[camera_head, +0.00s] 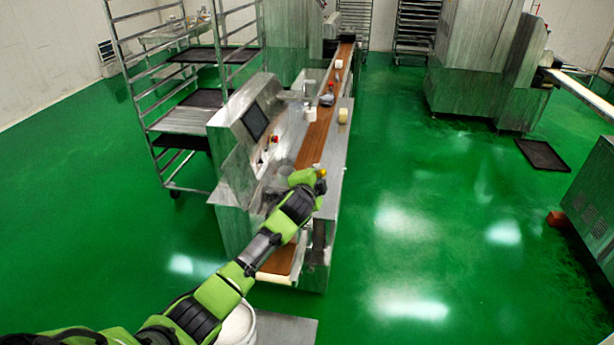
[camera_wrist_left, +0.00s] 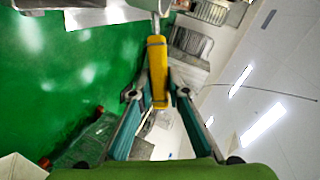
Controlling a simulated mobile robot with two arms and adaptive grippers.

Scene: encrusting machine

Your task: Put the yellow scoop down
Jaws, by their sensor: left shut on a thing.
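The yellow scoop shows in the left wrist view as an upright yellow handle (camera_wrist_left: 157,65) with a pale grey part at its top, cut off by the frame edge. In the head view only a small yellow bit of it (camera_head: 322,173) shows at the end of my left arm. My left gripper (camera_wrist_left: 158,90) is shut on the handle, one finger on each side; in the head view it (camera_head: 308,180) is over the near part of the encrusting machine (camera_head: 232,160), beside its brown belt (camera_head: 318,135). I cannot tell its height above the machine. My right gripper is not in view.
A pale yellow cylinder (camera_head: 343,115) and small items stand along the belt. A tilted screen (camera_head: 255,122) is on the machine's left. A metal rack (camera_head: 140,95) stands at the left. A white bucket (camera_head: 238,328) is below my arm. Green floor to the right is largely clear.

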